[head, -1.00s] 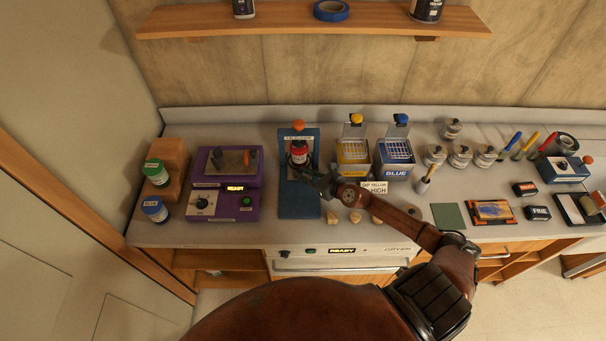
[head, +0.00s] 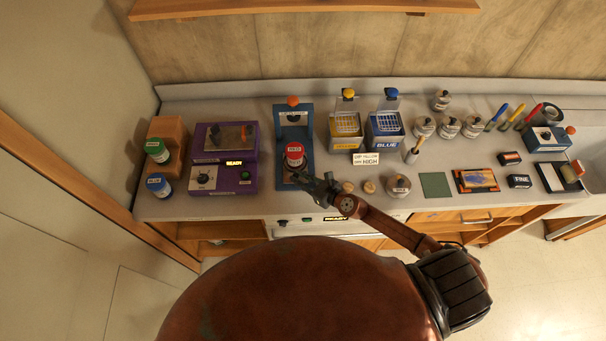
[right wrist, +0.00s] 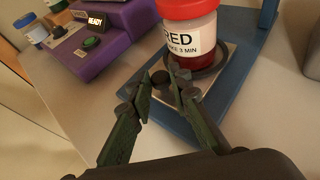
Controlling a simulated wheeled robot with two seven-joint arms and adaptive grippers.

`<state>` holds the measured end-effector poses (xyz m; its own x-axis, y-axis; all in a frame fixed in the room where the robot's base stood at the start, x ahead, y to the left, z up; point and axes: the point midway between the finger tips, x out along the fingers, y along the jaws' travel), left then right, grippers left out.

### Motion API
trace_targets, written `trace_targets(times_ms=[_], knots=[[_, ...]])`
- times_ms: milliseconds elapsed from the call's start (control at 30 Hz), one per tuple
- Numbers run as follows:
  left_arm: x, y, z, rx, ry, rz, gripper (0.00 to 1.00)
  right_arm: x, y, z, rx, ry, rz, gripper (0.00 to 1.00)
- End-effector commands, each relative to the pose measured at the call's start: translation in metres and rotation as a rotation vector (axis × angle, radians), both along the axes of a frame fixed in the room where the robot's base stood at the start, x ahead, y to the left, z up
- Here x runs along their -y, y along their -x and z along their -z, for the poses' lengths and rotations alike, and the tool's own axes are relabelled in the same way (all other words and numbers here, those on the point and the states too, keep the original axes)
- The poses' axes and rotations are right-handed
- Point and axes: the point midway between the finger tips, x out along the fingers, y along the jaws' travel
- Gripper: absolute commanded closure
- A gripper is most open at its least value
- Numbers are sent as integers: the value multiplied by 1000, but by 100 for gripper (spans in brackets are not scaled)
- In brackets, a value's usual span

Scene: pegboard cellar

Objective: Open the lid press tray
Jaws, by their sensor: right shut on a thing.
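The lid press (head: 306,120) is a blue stand with an orange knob on top, left of centre in the head view. Its metal tray (right wrist: 218,62) shows on the blue base in the right wrist view. A red-lidded jar labelled RED (head: 294,157) stands upright on the tray, forward of the press's upright; it also shows in the right wrist view (right wrist: 188,35). My right gripper (head: 308,182) is at the tray's front, just in front of the jar. Its fingers (right wrist: 163,92) are shut on a small dark tray knob (right wrist: 160,78), largely hidden between them. My left gripper is not in view.
A purple machine reading READY (head: 225,170) stands left of the press, with green and blue jars (head: 158,151) beyond. Yellow and blue bins (head: 385,130) and a sign (head: 365,159) stand to the right. Small wooden knobs (head: 369,187) lie near the front edge.

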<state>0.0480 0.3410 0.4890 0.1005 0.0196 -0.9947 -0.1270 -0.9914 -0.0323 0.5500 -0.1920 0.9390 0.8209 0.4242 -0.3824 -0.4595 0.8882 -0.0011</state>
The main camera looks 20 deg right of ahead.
Motion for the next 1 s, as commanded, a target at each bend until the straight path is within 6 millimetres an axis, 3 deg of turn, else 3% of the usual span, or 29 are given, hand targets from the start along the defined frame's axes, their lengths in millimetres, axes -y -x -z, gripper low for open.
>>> trace_targets(times_ms=[33,67,267,667,1000], knots=[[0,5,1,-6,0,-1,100,0,1,1,-1,0,0,100],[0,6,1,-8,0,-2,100,0,1,1,-1,0,0,81],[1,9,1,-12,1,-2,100,1,1,1,-1,0,1,67],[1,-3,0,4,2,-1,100,4,7,-2,-1,-2,2,66],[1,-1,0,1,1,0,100,34,62,-26,-4,3,2,66]])
